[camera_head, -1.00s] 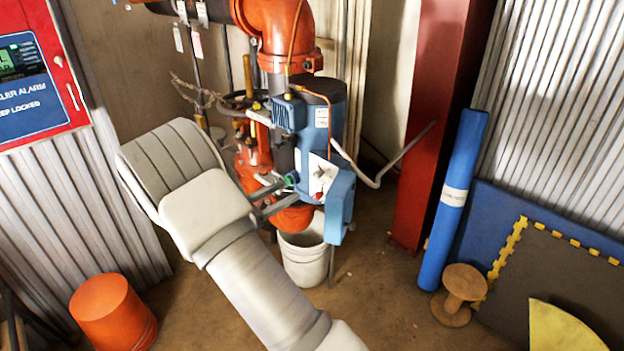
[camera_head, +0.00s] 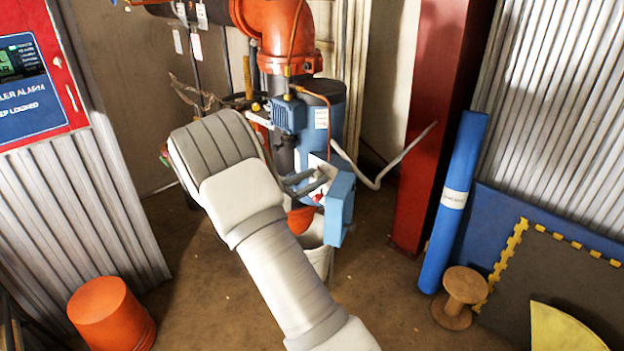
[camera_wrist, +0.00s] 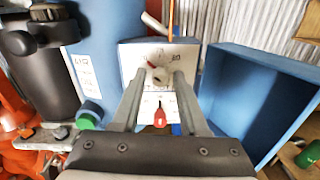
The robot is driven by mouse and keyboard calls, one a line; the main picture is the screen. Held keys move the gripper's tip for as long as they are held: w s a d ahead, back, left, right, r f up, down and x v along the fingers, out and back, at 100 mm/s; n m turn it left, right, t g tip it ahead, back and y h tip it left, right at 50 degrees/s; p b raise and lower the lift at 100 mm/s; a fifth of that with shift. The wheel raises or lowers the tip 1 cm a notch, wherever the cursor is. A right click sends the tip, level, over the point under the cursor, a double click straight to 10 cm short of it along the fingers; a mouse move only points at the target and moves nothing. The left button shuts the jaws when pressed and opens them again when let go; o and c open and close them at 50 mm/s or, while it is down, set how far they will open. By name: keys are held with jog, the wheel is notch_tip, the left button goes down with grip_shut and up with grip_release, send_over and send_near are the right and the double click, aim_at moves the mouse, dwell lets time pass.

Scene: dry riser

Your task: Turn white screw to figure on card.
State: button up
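In the wrist view a white dial plate (camera_wrist: 185,58) with small marks and figures sits on the front of the blue housing. A round white screw (camera_wrist: 159,76) with a small red mark beside it is at its middle. My gripper (camera_wrist: 159,76) is open, its two fingers apart on either side of the screw; I cannot tell whether they touch it. A red pointed piece (camera_wrist: 160,117) shows lower between the fingers. A white label with print (camera_wrist: 85,76) is on the blue cylinder; its figure is too small to read surely. In the head view my gripper (camera_head: 318,180) partly hides the plate.
An open blue box cover (camera_wrist: 240,95) stands close right of my fingers, also in the head view (camera_head: 339,208). A bent grey pipe (camera_head: 375,180) juts right. A white bucket (camera_head: 318,256) stands below.

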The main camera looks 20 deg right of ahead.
grip_shut()
jog(key=shift+m+b, duration=4.45)
jog(key=shift+m, duration=0.35)
jog(key=shift+o, duration=1.5)
grip_release()
